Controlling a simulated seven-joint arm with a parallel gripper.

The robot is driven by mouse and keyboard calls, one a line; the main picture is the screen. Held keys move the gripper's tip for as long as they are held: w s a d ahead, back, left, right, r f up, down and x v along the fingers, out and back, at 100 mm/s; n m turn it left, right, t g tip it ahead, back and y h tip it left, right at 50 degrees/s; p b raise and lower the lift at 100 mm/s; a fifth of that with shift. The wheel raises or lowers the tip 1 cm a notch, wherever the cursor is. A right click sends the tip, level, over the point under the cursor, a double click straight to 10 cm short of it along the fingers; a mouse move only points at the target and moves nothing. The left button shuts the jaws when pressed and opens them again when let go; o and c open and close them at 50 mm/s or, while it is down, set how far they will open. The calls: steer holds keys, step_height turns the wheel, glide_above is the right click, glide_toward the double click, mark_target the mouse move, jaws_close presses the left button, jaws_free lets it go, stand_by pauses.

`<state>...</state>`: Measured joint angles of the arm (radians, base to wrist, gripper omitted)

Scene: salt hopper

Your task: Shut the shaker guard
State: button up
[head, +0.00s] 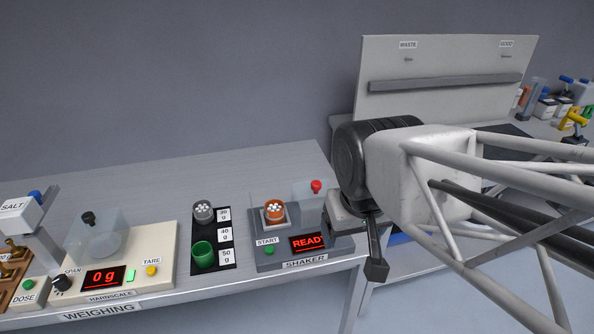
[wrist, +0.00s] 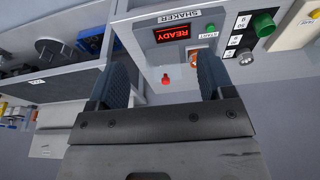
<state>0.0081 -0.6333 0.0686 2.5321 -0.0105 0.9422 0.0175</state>
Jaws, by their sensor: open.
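The shaker (head: 330,250) is a grey unit near the bench's right end, with a red READY display (head: 308,242) and a green START button (head: 270,250). An orange cup with a dotted top (head: 274,210) sits in it. The clear guard (head: 305,200), with a red knob (head: 316,186), stands to the right of the cup and does not appear to cover it. My gripper (head: 376,268) is just right of the shaker. In the wrist view my gripper (wrist: 163,82) is open and empty, and the red knob (wrist: 166,79) shows between its fingers, apparently beyond them.
Left of the shaker, a black mat (head: 214,240) holds a grey cup (head: 203,211) and a green cup (head: 203,254). The scale (head: 125,275) with a clear cover is farther left. A panel (head: 445,75) marked WASTE and GOOD stands behind my arm. Bench behind the shaker is bare.

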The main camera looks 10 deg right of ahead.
steer(key=shift+w, duration=0.2)
steer(key=c, duration=0.5)
steer(key=shift+w+d+r+m, duration=0.1)
steer(key=shift+w+r+m, duration=0.05)
steer(key=shift+w+m, duration=0.15)
steer(key=shift+c, duration=1.1)
steer(key=w, duration=0.1)
steer(key=w+m, duration=0.1)
steer(key=w, duration=0.1)
steer(key=shift+w+d+r+m+g, duration=0.2)
steer(key=shift+d+r+m+g, duration=0.1)
steer(key=shift+d+r, duration=0.1)
jaws_close()
steer(key=w+d+f+m+g+y, duration=0.1)
steer(key=w+d+m, duration=0.3)
steer(key=w, duration=0.5)
steer(key=w+d+f+m+g+y, duration=0.1)
steer(key=w+d+m, duration=0.3)
steer(key=w, duration=0.5)
steer(key=w+d+f+m+g+y, duration=0.1)
steer(key=w+d+f+m+y, duration=0.1)
steer(key=w+d+m, duration=0.3)
steer(key=w, duration=0.4)
steer(key=shift+w+d, duration=0.2)
steer(key=shift+w, duration=0.05)
